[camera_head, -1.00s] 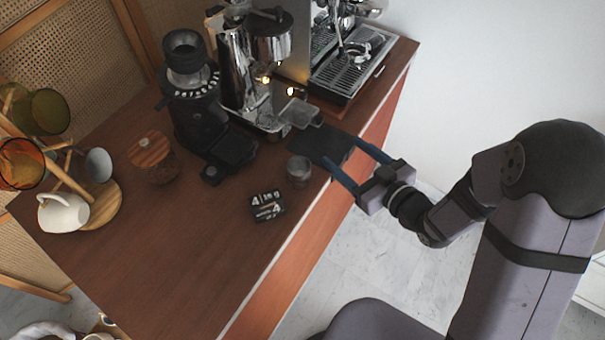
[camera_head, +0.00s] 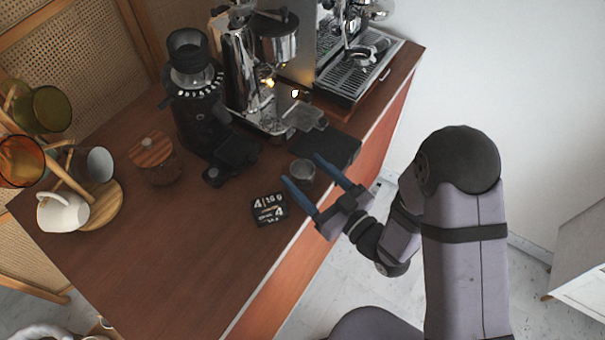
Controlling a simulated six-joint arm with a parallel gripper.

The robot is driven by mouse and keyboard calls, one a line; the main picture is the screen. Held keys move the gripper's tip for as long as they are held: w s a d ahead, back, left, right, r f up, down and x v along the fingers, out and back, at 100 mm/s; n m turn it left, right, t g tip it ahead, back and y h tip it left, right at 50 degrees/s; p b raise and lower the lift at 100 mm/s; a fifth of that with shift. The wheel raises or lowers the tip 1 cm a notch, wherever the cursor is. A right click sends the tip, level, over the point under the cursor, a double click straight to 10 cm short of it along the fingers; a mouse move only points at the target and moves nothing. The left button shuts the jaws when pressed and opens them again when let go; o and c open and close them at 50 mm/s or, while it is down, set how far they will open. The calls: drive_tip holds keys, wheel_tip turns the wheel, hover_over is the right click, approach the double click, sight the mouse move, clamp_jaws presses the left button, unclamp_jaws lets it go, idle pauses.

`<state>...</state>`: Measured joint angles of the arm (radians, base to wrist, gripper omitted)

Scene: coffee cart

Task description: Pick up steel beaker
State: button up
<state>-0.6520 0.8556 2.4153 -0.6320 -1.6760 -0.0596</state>
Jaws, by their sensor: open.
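The steel beaker (camera_head: 302,171) is a small grey metal cup standing on the brown cart top, near its front edge. My gripper (camera_head: 301,168) is open, with two blue fingers pointing toward the beaker. In the picture one finger is on each side of the beaker, the left one overlapping its lower left and the right one its right side. I cannot tell from this view whether the fingers touch it or are above it.
A dark flat mat (camera_head: 333,146) lies behind the beaker. A grinder (camera_head: 199,110), an espresso machine (camera_head: 237,68) and a wooden-lidded jar (camera_head: 153,158) stand farther back. A cup rack (camera_head: 108,204) is at left.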

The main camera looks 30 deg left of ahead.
sight(295, 164)
drive_tip(key=shift+p+x, duration=1.1)
drive_tip(key=shift+x, duration=0.85)
drive_tip(key=shift+w+a+f, duration=0.1)
drive_tip(key=shift+w+a, duration=0.1)
drive_tip(key=shift+a, duration=0.5)
drive_tip(key=c, duration=1.2)
